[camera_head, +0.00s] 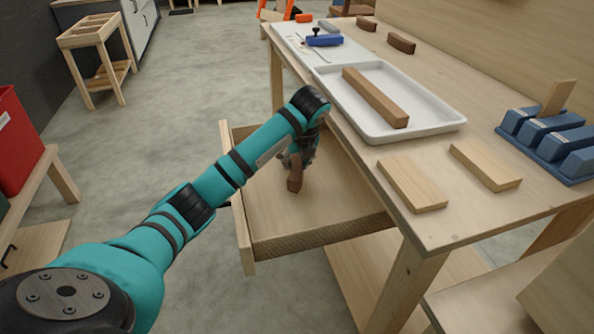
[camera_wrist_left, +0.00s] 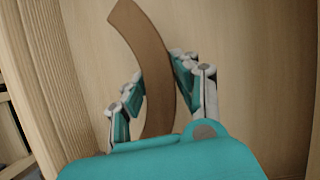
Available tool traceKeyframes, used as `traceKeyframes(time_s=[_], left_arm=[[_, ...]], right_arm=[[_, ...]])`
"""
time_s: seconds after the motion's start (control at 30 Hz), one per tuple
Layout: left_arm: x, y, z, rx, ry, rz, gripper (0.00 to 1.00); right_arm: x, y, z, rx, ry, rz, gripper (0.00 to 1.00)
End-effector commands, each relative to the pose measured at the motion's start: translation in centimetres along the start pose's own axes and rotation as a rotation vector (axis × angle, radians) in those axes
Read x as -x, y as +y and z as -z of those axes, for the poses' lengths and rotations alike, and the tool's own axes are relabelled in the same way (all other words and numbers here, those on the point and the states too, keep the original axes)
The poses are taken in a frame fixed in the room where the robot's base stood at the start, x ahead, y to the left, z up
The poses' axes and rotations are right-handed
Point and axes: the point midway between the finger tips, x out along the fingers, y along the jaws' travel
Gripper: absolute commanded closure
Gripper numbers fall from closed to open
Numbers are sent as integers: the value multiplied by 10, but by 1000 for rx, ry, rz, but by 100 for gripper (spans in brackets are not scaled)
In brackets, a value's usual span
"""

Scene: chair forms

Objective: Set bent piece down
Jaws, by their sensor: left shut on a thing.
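The bent piece is a curved brown wooden strip. It shows in the left wrist view (camera_wrist_left: 155,70) between the two fingers of my left gripper (camera_wrist_left: 155,85), which is shut on it. In the head view the left gripper (camera_head: 297,165) reaches down into the open drawer (camera_head: 330,205) under the workbench, and a brown end of the bent piece (camera_head: 295,184) shows below it. Pale wood of the drawer lies behind the piece in the wrist view. I cannot tell whether the piece touches the drawer floor. My right gripper is out of view.
On the workbench (camera_head: 440,232) stand a white tray (camera_head: 440,122) with a brown bar (camera_head: 375,97), two pale wood blocks and a blue rack (camera_head: 550,140). The drawer's walls surround the gripper. The visible drawer floor looks bare. A red bin (camera_head: 18,140) stands far left.

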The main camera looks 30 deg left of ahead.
Motion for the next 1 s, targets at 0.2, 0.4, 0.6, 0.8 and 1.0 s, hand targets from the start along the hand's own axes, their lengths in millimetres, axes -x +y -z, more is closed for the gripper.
traceKeyframes(time_s=[0.2, 0.4, 0.6, 0.8, 1.0], left_arm=[[-29, 0, 13, -1, 3, -2, 100], [-30, 0, 12, 0, 0, -1, 100], [-31, 0, 13, 0, 0, -1, 61], [-31, 0, 13, 0, 0, -1, 47], [-30, 0, 12, 0, 0, -1, 47]], right_arm=[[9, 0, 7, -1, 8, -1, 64], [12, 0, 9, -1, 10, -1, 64], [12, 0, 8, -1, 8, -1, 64], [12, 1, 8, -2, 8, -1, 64], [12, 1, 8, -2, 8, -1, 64]])
